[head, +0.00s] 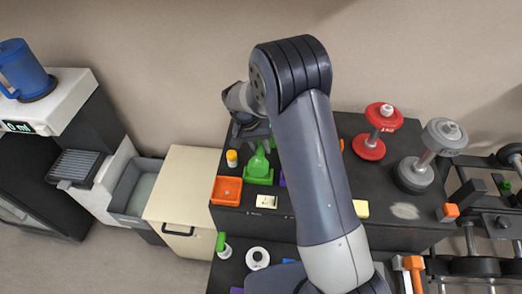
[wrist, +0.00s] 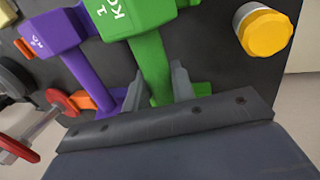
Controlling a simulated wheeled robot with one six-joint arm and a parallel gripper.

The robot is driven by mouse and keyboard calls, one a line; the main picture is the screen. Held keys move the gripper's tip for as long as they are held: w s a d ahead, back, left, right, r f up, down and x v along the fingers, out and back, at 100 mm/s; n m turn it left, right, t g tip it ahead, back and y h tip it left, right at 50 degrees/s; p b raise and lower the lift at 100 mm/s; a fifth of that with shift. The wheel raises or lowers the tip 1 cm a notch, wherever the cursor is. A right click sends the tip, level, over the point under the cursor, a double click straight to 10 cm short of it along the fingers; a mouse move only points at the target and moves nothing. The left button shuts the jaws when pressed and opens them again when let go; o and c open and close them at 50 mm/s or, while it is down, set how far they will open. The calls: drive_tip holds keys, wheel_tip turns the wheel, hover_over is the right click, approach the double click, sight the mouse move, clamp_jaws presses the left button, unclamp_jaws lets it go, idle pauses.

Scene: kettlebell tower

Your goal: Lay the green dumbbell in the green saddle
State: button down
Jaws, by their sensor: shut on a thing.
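The green dumbbell (wrist: 150,62) runs between my two fingers in the wrist view, with a "1 KG" marked head at the top. My gripper (wrist: 158,90) is shut on its handle. In the head view the green dumbbell (head: 259,160) shows below my gripper (head: 252,134), over the green saddle (head: 258,180) on the dark table. A bit of the green saddle (wrist: 202,89) shows right of the fingers in the wrist view. I cannot tell whether the dumbbell touches the saddle; my fingers and wrist hide the dumbbell's near end.
A purple dumbbell (wrist: 60,34) stands close on the left. A yellow-capped container (head: 232,158) and an orange tray (head: 227,191) are left of the saddle. A red dumbbell (head: 370,145) and a grey one (head: 415,172) stand at the right. My arm hides the table's middle.

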drive_tip(key=shift+f+b, duration=0.5)
idle(0.6)
drive_tip(key=c, duration=0.9)
unclamp_jaws()
drive_tip(key=shift+c, duration=0.2)
drive_tip(key=shift+f, duration=0.1)
drive_tip(key=c, duration=0.4)
drive_tip(key=p+v, duration=0.4)
drive_tip(key=v, duration=0.5)
drive_tip(key=shift+p, duration=0.4)
